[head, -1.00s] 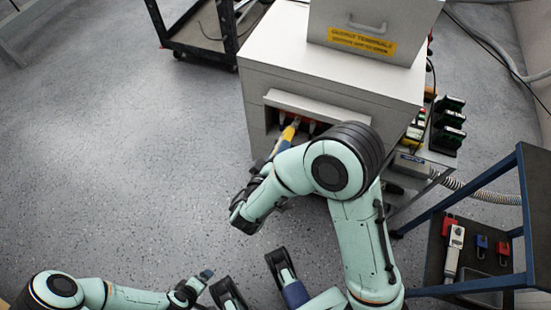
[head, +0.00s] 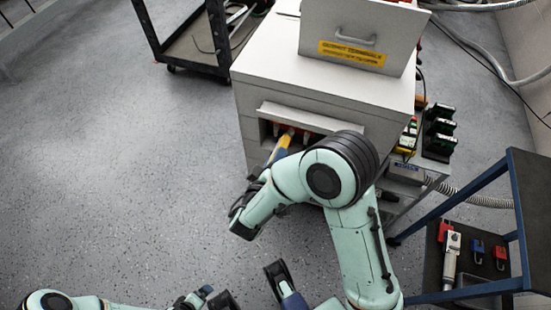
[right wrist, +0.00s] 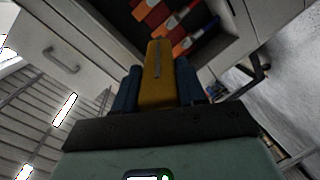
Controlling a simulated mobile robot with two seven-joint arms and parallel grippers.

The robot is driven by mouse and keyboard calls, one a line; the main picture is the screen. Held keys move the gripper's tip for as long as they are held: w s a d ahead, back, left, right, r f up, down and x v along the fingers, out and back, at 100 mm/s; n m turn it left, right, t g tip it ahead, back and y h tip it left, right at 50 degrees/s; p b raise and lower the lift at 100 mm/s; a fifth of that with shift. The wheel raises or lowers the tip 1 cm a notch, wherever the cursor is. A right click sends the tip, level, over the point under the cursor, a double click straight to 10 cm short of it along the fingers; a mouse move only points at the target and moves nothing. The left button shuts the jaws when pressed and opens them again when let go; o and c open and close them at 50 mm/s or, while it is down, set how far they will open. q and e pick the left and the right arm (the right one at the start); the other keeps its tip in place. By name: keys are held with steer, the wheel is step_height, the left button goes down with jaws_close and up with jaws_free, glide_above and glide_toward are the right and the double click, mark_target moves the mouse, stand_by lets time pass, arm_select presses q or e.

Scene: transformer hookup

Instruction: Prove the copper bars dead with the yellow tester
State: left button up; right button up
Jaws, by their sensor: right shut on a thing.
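The yellow tester (head: 283,146) is held in my right gripper (head: 267,172), its far end at the opening in the front of the grey cabinet (head: 300,85). In the right wrist view, the tester (right wrist: 158,75) stands between the two dark blue fingers, which are shut on it. The copper bars (right wrist: 182,45), with red and orange parts, show inside the opening beyond it. Whether the tester touches a bar cannot be told.
A raised panel with a yellow label (head: 352,53) stands on the cabinet. Green-and-black devices (head: 440,130) sit at its right side. A blue-framed cart (head: 480,285) with red and blue padlocks is at right. A black cart (head: 195,50) is behind left. The left floor is clear.

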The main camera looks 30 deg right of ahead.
steer(key=shift+w+d, duration=0.4)
steer(key=shift+d, duration=0.05)
stand_by(0.7)
steer(key=shift+b, duration=0.5)
stand_by(1.4)
steer(key=f+b+v, duration=0.1)
steer(key=b+v, duration=0.1)
steer(key=v, duration=0.4)
steer(key=shift+s+a, duration=0.3)
steer(key=shift+a, duration=0.1)
